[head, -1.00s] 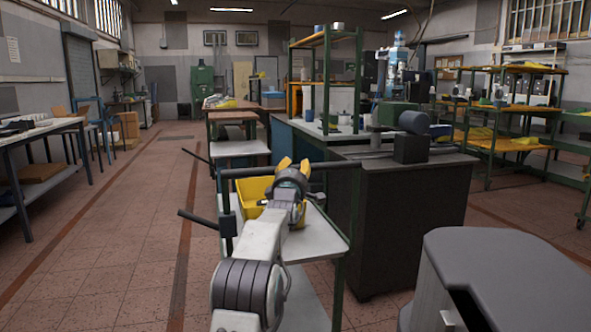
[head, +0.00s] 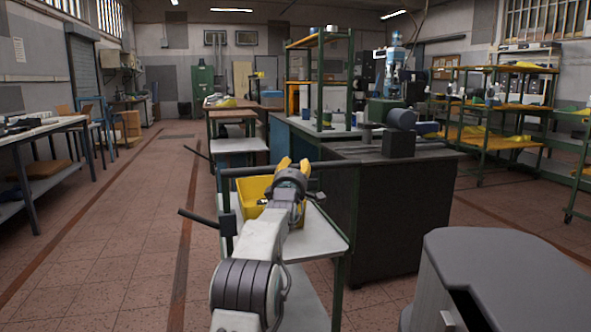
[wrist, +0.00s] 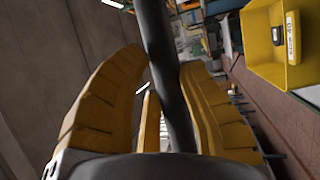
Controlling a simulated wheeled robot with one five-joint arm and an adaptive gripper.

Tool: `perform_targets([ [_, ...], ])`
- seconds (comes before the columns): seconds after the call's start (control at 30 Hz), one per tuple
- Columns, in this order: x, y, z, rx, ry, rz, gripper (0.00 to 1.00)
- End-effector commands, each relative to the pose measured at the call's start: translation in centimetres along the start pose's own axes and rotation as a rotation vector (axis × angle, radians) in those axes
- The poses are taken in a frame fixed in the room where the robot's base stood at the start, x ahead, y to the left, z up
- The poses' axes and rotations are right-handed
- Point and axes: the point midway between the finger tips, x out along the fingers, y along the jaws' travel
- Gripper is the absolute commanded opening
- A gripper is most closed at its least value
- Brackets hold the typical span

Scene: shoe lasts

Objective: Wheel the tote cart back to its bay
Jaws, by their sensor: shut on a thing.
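The tote cart (head: 322,228) stands in front of me, with a pale grey top, green legs and a dark handle bar (head: 240,171) across its near upper side. My gripper (head: 291,166), with yellow fingers, is shut around this bar, and the wrist view shows the bar (wrist: 160,40) running between the fingers (wrist: 160,110). A yellow tote (head: 256,188) sits on the cart, partly hidden behind my arm. In the wrist view the tote (wrist: 262,55) has small items inside. The bay itself cannot be made out.
A dark bench (head: 395,215) stands close on the cart's right. A row of tables (head: 240,146) lies beyond the cart. A workbench (head: 40,130) lines the left wall. The tiled aisle (head: 130,220) to the left is clear. Green shelving (head: 500,105) stands at the right.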

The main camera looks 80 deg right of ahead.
Motion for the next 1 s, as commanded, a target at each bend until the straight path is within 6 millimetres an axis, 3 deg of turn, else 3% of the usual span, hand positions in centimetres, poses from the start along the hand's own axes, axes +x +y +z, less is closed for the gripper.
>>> perform_targets([
  [0.17,-0.04,0.03,0.24,-0.003,-0.003,0.000,0.00],
  [0.2,-0.04,0.02,0.25,-0.002,-0.003,-0.001,0.40],
  [0.47,-0.02,-0.04,0.17,-0.001,-0.002,-0.001,0.64],
  [1.0,-0.84,0.03,0.11,0.000,-0.002,-0.002,0.66],
])
